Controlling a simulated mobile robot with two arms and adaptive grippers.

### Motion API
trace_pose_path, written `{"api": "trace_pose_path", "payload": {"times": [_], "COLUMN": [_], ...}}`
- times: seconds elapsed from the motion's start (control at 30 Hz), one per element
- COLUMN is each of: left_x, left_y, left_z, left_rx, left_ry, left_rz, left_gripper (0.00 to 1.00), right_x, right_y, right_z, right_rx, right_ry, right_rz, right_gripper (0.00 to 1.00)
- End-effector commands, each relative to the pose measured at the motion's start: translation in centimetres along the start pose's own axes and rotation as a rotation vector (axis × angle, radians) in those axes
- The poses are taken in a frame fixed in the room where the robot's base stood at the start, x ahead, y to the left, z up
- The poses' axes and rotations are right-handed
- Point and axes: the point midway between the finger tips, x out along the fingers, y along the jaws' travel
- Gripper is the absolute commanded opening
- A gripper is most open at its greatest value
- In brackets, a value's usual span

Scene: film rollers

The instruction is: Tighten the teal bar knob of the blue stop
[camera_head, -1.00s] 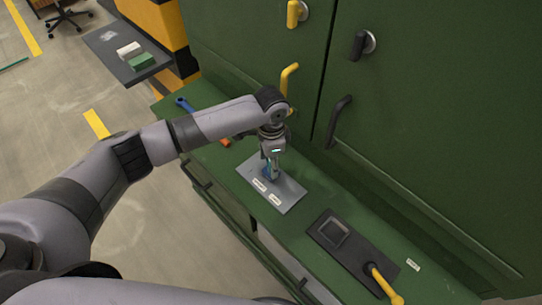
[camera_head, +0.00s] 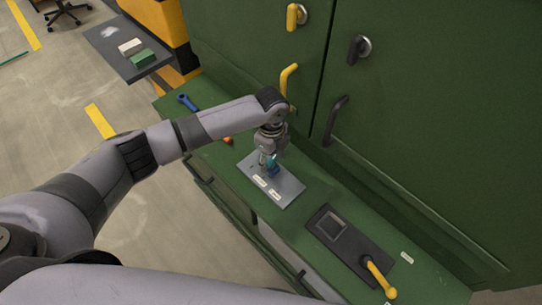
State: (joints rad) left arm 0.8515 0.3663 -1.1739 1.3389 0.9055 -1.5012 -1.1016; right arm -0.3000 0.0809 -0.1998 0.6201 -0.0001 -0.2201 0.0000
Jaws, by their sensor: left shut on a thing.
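A grey plate (camera_head: 288,190) with two small white labels lies on the green bench. The blue stop (camera_head: 273,171) stands on this plate, partly hidden by my gripper. My left gripper (camera_head: 270,160) points down over the stop and is shut on the teal bar knob (camera_head: 271,157), of which only a little shows between the fingers. My right gripper is not in view.
A dark plate with a square recess (camera_head: 324,215) and a yellow-handled lever (camera_head: 380,278) lie to the right on the bench (camera_head: 290,225). A blue-handled tool (camera_head: 187,102) lies at the far left.

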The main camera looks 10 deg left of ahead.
Motion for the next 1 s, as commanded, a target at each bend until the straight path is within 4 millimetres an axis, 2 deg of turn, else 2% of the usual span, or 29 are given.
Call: {"api": "trace_pose_path", "payload": {"times": [0.37,0.83,0.87,1.0], "left_x": [-0.05,-0.04,-0.05,-0.04], "left_y": [-0.06,-0.06,-0.06,-0.05], "left_z": [-0.11,-0.12,-0.12,-0.10], "left_rx": [0.132,0.144,0.144,0.144], "left_ry": [0.003,0.003,0.003,0.002], "left_rz": [-0.002,-0.002,-0.002,-0.002], "left_gripper": [0.22,0.22,0.50,0.60], "right_x": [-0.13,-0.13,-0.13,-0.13], "right_y": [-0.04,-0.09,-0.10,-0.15], "right_z": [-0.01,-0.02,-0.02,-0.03], "right_rx": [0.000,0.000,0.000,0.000], "right_ry": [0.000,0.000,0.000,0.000], "right_rz": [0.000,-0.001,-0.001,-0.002], "right_gripper": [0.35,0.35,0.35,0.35]}}
